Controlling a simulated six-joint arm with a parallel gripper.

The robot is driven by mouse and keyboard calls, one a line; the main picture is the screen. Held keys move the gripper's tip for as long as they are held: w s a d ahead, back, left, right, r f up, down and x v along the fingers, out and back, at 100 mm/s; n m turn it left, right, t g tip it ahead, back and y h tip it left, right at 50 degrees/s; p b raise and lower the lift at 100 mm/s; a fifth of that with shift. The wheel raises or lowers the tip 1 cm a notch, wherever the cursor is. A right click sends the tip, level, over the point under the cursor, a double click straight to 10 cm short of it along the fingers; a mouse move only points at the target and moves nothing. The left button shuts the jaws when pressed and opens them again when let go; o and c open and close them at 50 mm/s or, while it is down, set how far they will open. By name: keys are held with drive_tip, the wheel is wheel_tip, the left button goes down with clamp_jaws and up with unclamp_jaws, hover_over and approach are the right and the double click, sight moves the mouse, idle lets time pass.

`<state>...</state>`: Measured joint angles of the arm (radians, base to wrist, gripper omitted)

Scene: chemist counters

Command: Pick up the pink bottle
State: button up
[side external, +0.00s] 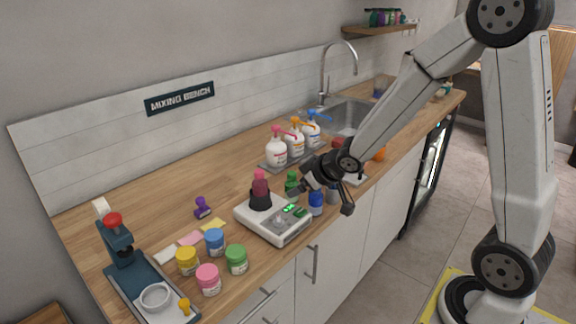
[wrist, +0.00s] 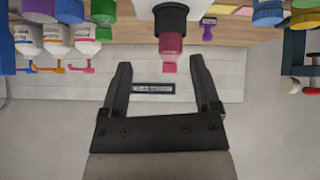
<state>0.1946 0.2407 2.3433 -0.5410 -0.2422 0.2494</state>
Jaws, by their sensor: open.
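A pink bottle (side external: 260,184) with a lighter pink cap stands upright in a black cup-like holder (side external: 261,201) on the white scale (side external: 262,222). In the wrist view, which looks upside down, the pink bottle (wrist: 171,45) points down from the black holder (wrist: 170,20), with its cap just beyond and between the fingertips. My gripper (side external: 326,195) is to the right of the bottle in the side view, apart from it. In the wrist view my gripper (wrist: 160,65) is open, with nothing between its fingers.
A green bottle (side external: 291,184) and a blue bottle (side external: 316,203) stand close by the scale, near my gripper. White pump bottles (side external: 277,152) stand on a tray behind. Several coloured jars (side external: 214,241) and a microscope-like device (side external: 120,243) are at left.

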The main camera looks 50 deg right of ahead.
sight(259, 171)
drive_tip(key=w+d+r+n+t+y, duration=0.1)
drive_tip(key=w+n+t+y, duration=0.2)
drive_tip(key=w+y, duration=0.3)
drive_tip(key=shift+w+d+r+t, duration=0.25)
drive_tip(key=shift+w+r+t, duration=0.05)
drive_tip(key=shift+r, duration=0.1)
drive_tip(key=shift+w, duration=0.1)
drive_tip(key=shift+x, duration=1.25)
drive_tip(key=shift+a+f, duration=0.1)
drive_tip(key=shift+x, duration=2.5)
drive_tip(key=shift+f, duration=0.15)
clamp_jaws()
